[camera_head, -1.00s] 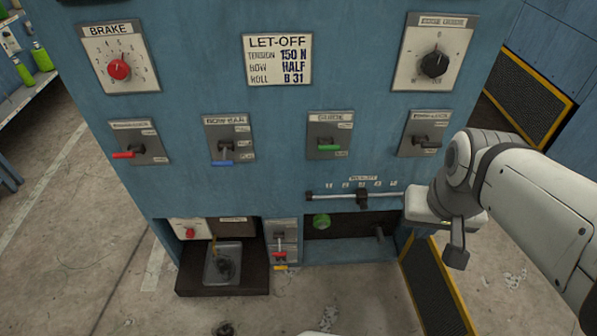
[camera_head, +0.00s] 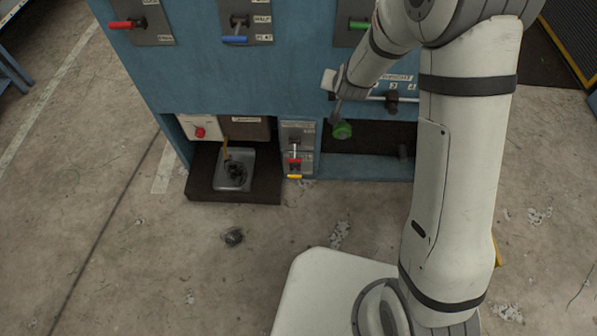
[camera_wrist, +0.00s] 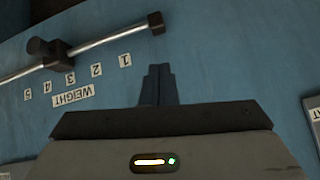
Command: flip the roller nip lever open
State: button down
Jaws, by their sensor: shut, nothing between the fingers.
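My gripper (camera_head: 335,120) is shut and empty. In the head view it is in front of the blue machine, at the left end of the weight bar and just above a green knob (camera_head: 342,130). In the wrist view its fingers (camera_wrist: 157,82) are together beside the upside-down WEIGHT scale (camera_wrist: 74,95). A small grey panel (camera_head: 298,165) below and left of my gripper carries a lever with a red handle (camera_head: 294,160) and a yellow piece (camera_head: 294,176) beneath. Levers with red (camera_head: 120,25), blue (camera_head: 234,39) and green (camera_head: 360,25) handles sit higher. I cannot read which is the roller nip lever.
The weight bar (camera_wrist: 100,42) with its black slider (camera_wrist: 50,52) runs close to my gripper. A metal tray (camera_head: 233,182) sits in the lower left bay, beside a red knob (camera_head: 199,132). The floor in front is open, with a dark scrap (camera_head: 233,236).

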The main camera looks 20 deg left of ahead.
jog(key=a+f+t+b, duration=0.2)
jog(key=a+f+b, duration=0.25)
jog(key=f, duration=0.85)
jog(key=a+f+t+b, duration=0.1)
jog(key=a+f+b, duration=0.3)
jog(key=f, duration=0.9)
jog(key=s+f+t+b, duration=0.1)
jog(key=s+f, duration=0.2)
jog(key=f, duration=0.4)
jog(key=s+a+f+n+t+b, duration=0.1)
jog(key=s+f+t+b, duration=0.1)
jog(key=s+f, duration=0.2)
jog(key=s+a+f+n+t+y+b, duration=0.1)
jog(key=s+f, duration=0.3)
jog(key=f, duration=0.6)
jog(key=shift+t+b, duration=0.3)
jog(key=shift+b, duration=0.1)
jog(key=b, duration=0.3)
send_over(295, 177)
jog(key=shift+w+f, duration=0.2)
jog(key=shift+f, duration=0.6)
jog(key=f+b, duration=0.1)
jog(key=f, duration=0.1)
jog(key=shift+s+f+b, duration=0.3)
jog(key=shift+f+b, duration=0.05)
jog(key=shift+b, duration=0.05)
jog(key=shift+s+f, duration=0.2)
jog(key=shift+f, duration=0.1)
